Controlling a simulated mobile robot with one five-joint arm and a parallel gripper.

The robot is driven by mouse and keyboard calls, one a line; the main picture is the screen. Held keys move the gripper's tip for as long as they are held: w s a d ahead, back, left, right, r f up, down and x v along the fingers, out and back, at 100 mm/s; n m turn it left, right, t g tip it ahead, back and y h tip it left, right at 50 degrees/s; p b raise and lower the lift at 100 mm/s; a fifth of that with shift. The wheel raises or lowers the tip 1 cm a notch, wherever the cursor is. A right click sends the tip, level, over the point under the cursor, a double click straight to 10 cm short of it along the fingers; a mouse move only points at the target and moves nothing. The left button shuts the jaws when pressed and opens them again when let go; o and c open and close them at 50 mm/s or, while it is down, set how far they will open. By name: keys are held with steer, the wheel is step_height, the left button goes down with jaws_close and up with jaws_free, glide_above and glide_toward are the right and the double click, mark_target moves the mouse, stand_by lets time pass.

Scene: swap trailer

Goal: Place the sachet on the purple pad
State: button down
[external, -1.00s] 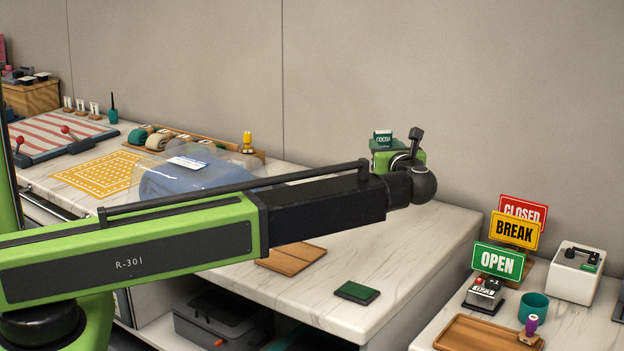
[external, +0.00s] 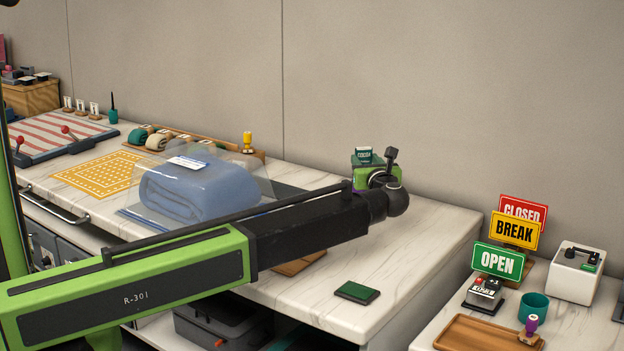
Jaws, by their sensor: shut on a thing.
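The sachet is a small teal packet (external: 364,154) with a white label that seems to read COCOA. It stands up at the far side of my gripper (external: 366,164). My gripper is shut on it, above the rear right part of the marble counter. The fingertips and the sachet's lower part are hidden behind the green gripper body. I cannot make out the purple pad clearly; my gripper and arm cover that part of the counter. A green pad with a dark edge (external: 357,292) lies nearer the front.
A folded blue blanket (external: 190,190) under a clear cover stands left of my gripper. A wooden board (external: 298,264) is partly hidden by my arm. OPEN (external: 498,261), BREAK and CLOSED signs stand on the right counter. The counter's right end is clear.

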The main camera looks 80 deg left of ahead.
step_height(320, 180, down, 3)
steer(key=shift+f+b, duration=0.2)
steer(key=shift+b, duration=0.8)
steer(key=shift+r, duration=0.25)
steer(key=c, duration=1.3)
jaws_free()
steer(key=shift+f, duration=0.2)
steer(key=o, duration=0.4)
steer(key=shift+o, duration=0.2)
steer(key=shift+r, duration=0.1)
steer(key=shift+r+p, duration=0.25)
steer(key=shift+p, duration=0.15)
steer(key=d, duration=1.2)
steer(key=shift+f, duration=0.15)
